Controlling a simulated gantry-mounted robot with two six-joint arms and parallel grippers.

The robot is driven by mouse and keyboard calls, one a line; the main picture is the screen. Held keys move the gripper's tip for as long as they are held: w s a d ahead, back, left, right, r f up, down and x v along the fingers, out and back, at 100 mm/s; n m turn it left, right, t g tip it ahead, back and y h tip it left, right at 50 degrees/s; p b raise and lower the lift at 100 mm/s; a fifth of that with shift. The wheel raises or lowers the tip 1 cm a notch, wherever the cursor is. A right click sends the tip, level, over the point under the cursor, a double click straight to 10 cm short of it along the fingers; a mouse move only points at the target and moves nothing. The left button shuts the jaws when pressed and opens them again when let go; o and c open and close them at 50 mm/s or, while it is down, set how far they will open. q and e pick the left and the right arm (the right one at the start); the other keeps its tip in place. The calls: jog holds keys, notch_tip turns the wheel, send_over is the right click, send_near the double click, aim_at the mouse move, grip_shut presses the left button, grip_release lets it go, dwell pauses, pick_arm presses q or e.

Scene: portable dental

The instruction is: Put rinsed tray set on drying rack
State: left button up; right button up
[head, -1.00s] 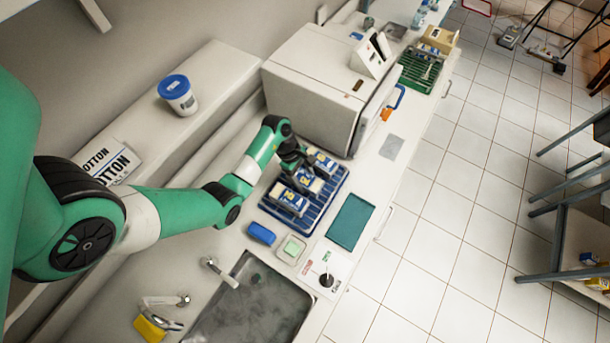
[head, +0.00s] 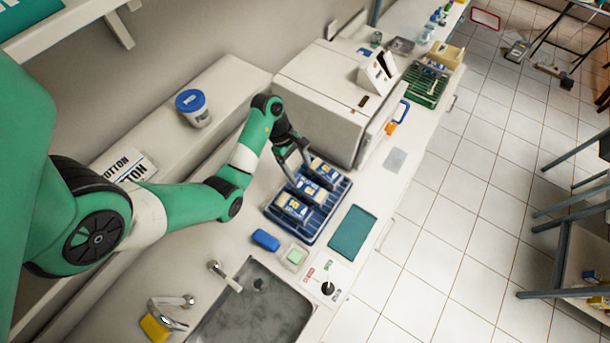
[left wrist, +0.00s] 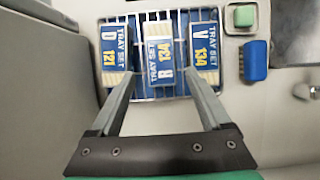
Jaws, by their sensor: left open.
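My left gripper (left wrist: 166,92) is open and empty, with its fingertips above the near side of the blue drying rack (head: 337,204). In the left wrist view three tray sets stand in the rack: tray set D 121 (left wrist: 112,47) at left, tray set R 134 (left wrist: 160,58) in the middle and tray set V 134 (left wrist: 204,50) at right. The fingertips are on either side of the middle set and apart from it. In the head view the sets (head: 292,207) sit in a row, partly behind the gripper (head: 295,170). My right gripper is not in view.
A sink (head: 255,307) with a tap is in front, with a blue sponge (head: 265,240) and a green soap block (head: 295,256) beside it. A teal mat (head: 352,232) lies right of the rack. A large white machine (head: 335,92) stands behind it.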

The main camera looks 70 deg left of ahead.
pick_arm(q)
jog(key=shift+s+a+r, duration=0.1)
jog(key=shift+a+r, duration=0.05)
jog(key=shift+r, duration=0.5)
